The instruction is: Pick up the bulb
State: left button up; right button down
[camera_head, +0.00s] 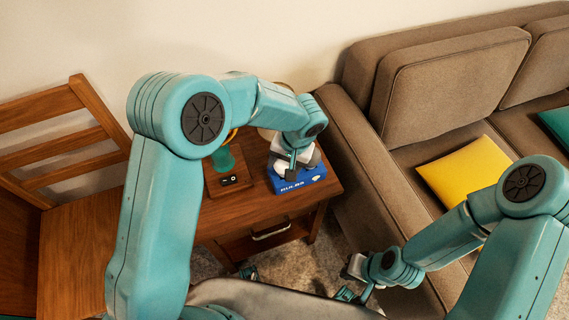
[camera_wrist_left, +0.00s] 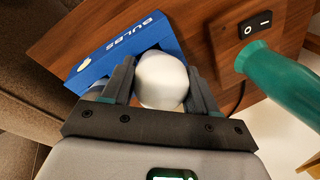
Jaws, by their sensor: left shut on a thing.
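The white, rounded bulb (camera_wrist_left: 162,80) sits between the two fingers of my left gripper (camera_wrist_left: 160,92) in the left wrist view. The fingers are shut on it from both sides. A blue box (camera_wrist_left: 125,48) marked BULBS lies just beyond the bulb. In the head view my left gripper (camera_head: 293,167) is over the blue box (camera_head: 300,181) on the wooden side table, and the arm and hand hide much of the bulb. My right gripper (camera_head: 346,292) is low, in front of the sofa, away from the table; its fingers are too small to read.
A green lamp stem (camera_head: 222,158) on a wooden base with a black switch (camera_head: 230,180) stands left of the box; the stem is close in the left wrist view (camera_wrist_left: 285,82). A wooden chair (camera_head: 75,150) is at left. A brown sofa (camera_head: 355,150) borders the table at right.

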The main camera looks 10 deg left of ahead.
pick_arm(q)
notch_tip(320, 180, up, 19)
jog(key=w+m+p, duration=0.1)
jog(key=m+p, duration=0.1)
jog(key=p, duration=0.2)
jog(key=a+r+n+p, duration=0.1)
jog(key=a+r+p, duration=0.4)
jog(key=a+p, duration=0.4)
jog(key=a+r+n+p, duration=0.1)
jog(key=a+r+p, duration=0.4)
jog(key=a+p, duration=0.4)
jog(key=shift+s+f+b, duration=0.15)
jog(key=shift+f+b, duration=0.8)
jog(key=shift+f, duration=0.35)
jog(key=shift+s+f+b, duration=0.15)
jog(key=shift+f+b, duration=0.75)
jog(key=shift+f, duration=0.4)
